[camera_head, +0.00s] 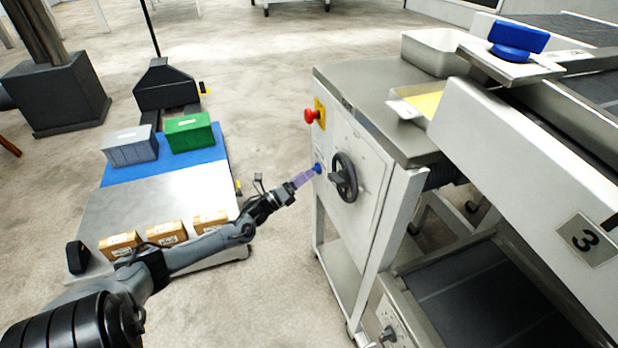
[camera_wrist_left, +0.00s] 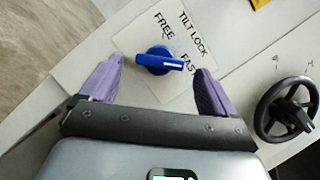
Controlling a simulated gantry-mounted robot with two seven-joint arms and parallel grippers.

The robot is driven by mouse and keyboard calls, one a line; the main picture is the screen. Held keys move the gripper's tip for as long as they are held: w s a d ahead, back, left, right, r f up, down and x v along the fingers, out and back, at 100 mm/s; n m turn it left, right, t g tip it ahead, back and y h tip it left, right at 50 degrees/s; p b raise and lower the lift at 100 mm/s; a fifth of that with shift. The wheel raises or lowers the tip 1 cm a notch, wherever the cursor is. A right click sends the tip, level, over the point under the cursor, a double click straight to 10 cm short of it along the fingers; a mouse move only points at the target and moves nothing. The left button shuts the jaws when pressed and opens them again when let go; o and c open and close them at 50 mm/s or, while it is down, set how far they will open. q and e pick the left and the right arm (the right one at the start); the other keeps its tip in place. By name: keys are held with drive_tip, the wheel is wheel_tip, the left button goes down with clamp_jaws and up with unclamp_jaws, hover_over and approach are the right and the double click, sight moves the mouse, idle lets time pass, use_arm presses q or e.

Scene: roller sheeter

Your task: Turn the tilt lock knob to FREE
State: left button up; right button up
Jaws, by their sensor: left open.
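The tilt lock knob (camera_wrist_left: 158,60) is blue with a white pointer line. It sits on a white plate (camera_wrist_left: 127,43) lettered TILT LOCK, FREE and FAS..., the last word partly hidden by a finger. Its pointer line aims to the right in the wrist view, towards the FAS... side and away from FREE. In the head view the knob (camera_head: 318,168) is small on the machine's side panel. My left gripper (camera_head: 304,178) is open in front of it. Its purple fingers lie on either side of the knob in the wrist view; contact cannot be told. My right gripper is out of view.
A black handwheel (camera_head: 344,178) sticks out of the panel close beside the knob. A red stop button (camera_head: 310,116) on yellow sits above. A platform (camera_head: 150,205) with boxes stands left. The floor between platform and machine is free.

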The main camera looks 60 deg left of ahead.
use_arm(q)
drive_tip(key=shift+b+x, duration=0.5)
drive_tip(key=shift+x, duration=0.95)
drive_tip(key=shift+c, duration=0.4)
drive_tip(key=c, duration=1)
